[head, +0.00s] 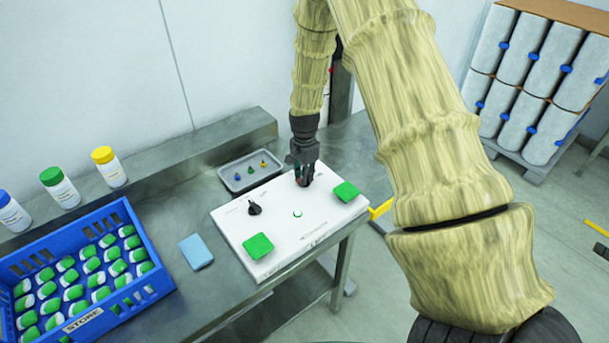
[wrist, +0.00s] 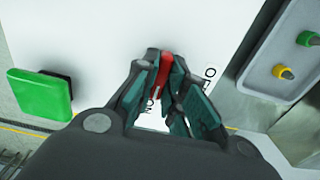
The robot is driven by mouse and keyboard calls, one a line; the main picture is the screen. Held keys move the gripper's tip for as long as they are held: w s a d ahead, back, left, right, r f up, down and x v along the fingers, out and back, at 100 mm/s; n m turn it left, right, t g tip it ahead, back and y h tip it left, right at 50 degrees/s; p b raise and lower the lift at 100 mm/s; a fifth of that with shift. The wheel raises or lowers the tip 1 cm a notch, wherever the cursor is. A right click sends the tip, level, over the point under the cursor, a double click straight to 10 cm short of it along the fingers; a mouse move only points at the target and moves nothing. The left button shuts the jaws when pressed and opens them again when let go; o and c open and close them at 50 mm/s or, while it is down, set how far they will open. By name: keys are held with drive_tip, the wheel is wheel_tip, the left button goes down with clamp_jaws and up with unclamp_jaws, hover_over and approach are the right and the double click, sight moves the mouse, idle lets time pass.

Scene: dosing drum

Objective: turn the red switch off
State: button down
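The red switch (wrist: 161,72) is on the white panel (head: 240,232). In the wrist view its narrow red handle shows between the two fingers of my gripper (wrist: 163,65), with both fingertips close against its sides. The lettering "ON" (wrist: 150,105) lies near the handle's lower end, and part of "OFF" (wrist: 210,73) shows to its right. In the head view my gripper (head: 303,180) points down at the panel's far part and hides most of the switch. The fingers partly cover the switch in the wrist view too.
Green buttons (head: 258,245) (head: 346,191) and a black knob (head: 254,208) are on the panel. A grey tray (head: 232,185) with small coloured pieces lies behind it. A blue crate (head: 120,216), a blue sponge (head: 196,251) and capped bottles (head: 109,168) are to the left.

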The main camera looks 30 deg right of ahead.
drive_tip(key=shift+n, duration=0.3)
drive_tip(key=n+b, duration=0.1)
drive_tip(key=n, duration=0.8)
drive_tip(key=shift+b, duration=0.4)
drive_tip(key=n, duration=0.4)
drive_tip(key=shift+n, duration=2.2)
drive_tip(key=c, duration=1.5)
unclamp_jaws()
drive_tip(key=shift+r, duration=0.1)
